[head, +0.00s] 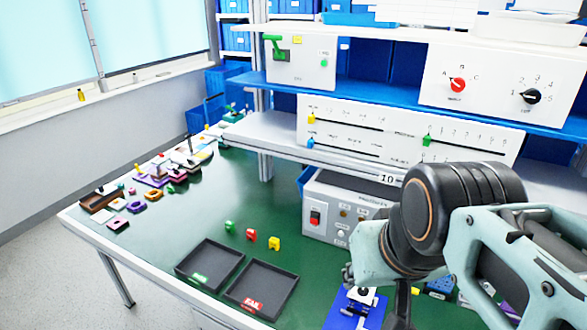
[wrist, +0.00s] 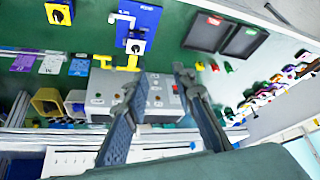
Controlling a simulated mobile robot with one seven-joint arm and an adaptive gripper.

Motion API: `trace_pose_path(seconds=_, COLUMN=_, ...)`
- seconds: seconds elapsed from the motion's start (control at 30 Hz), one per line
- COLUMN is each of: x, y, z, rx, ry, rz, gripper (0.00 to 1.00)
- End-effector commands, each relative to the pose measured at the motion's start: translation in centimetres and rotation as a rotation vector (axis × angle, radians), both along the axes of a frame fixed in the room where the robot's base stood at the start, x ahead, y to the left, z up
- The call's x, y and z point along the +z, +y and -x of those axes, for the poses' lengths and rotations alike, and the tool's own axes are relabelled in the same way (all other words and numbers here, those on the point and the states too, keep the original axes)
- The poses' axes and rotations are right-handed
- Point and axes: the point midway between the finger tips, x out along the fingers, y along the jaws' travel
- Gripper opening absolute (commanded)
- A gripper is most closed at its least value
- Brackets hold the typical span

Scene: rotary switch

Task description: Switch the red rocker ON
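The red rocker (head: 315,217) sits in a dark frame at the left of the front panel of a grey control box (head: 322,193) on the green table. In the wrist view the box (wrist: 110,90) lies beyond and between my fingers, and a small red part, probably the rocker (wrist: 175,89), shows near the right finger. My gripper (wrist: 160,72) is open with nothing between its fingers. In the head view it is mostly hidden behind my arm, to the right of the rocker and apart from it. The right part of the box is hidden by my arm. I cannot tell the rocker's position.
Two dark trays (head: 209,265) lie at the table's front, with green, red and yellow pieces (head: 274,243) behind them. A blue board with a switch (head: 345,312) lies below my gripper. Shelves with slider and rotary-switch panels (head: 500,85) stand behind. Small parts line the left edge.

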Motion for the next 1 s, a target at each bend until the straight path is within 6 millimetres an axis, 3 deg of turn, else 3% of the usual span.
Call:
trace_pose_path(seconds=0.03, x=0.0, y=0.0, z=0.0, rx=0.0, ry=0.0, rz=0.0, gripper=0.18)
trace_pose_path(seconds=0.2, x=0.0, y=0.0, z=0.0, rx=0.0, ry=0.0, rz=0.0, gripper=0.0)
trace_pose_path(seconds=1.0, x=0.0, y=0.0, z=0.0, rx=0.0, ry=0.0, rz=0.0, gripper=0.0)
